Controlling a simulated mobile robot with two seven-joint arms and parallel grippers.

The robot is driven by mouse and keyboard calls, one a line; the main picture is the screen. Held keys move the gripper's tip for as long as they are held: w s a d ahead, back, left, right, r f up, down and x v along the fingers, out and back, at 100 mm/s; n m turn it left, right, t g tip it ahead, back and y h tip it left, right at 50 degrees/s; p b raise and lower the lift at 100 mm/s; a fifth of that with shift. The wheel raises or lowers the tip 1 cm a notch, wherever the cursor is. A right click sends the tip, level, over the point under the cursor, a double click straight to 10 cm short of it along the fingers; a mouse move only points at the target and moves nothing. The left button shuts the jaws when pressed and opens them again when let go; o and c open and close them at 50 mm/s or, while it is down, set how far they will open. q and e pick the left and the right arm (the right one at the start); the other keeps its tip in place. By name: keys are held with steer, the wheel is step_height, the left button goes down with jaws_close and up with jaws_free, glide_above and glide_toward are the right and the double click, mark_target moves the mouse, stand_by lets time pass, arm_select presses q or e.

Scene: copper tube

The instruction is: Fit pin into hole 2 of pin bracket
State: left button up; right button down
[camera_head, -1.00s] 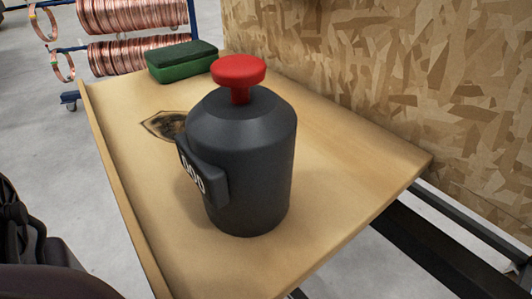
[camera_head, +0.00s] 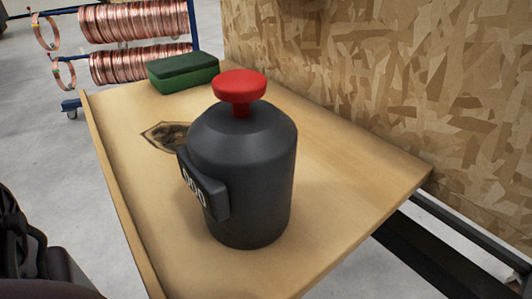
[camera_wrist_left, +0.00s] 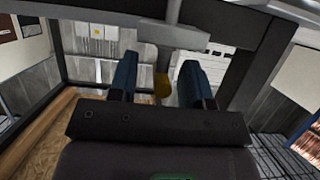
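No pin or pin bracket can be made out for certain in either view. My left gripper (camera_wrist_left: 159,64) shows in the left wrist view, its two dark blue fingers apart. Between and beyond them are a grey T-shaped bar (camera_wrist_left: 170,32) and a small yellow-brown piece (camera_wrist_left: 162,87); neither is visibly gripped. My right gripper is not in view. In the head view a dark grey canister (camera_head: 243,180) with a red knob (camera_head: 239,88) stands upright on the table. A black block with white rounded marks (camera_head: 203,185) is on its left side.
The wooden table (camera_head: 335,150) has a raised left edge and a dark emblem (camera_head: 165,135). A green sponge-like block (camera_head: 184,72) lies at its far end. A chipboard wall (camera_head: 390,80) borders the right. A rack of copper coils (camera_head: 135,25) stands behind.

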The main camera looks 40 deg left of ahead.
arm_select(q)
steer(key=shift+s+f, duration=0.25)
steer(key=shift+f, duration=0.1)
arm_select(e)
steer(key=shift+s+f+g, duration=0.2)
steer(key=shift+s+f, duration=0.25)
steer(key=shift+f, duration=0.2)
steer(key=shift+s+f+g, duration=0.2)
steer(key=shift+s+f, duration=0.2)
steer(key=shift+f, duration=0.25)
arm_select(q)
steer(key=shift+s+r, duration=0.1)
steer(key=shift+s, duration=0.05)
steer(key=p+v, duration=0.4)
steer(key=v, duration=0.6)
steer(key=shift+r, duration=0.4)
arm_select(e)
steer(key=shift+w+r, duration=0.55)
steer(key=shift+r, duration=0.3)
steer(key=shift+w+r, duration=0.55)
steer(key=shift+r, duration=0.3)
arm_select(q)
steer(key=shift+a, duration=0.1)
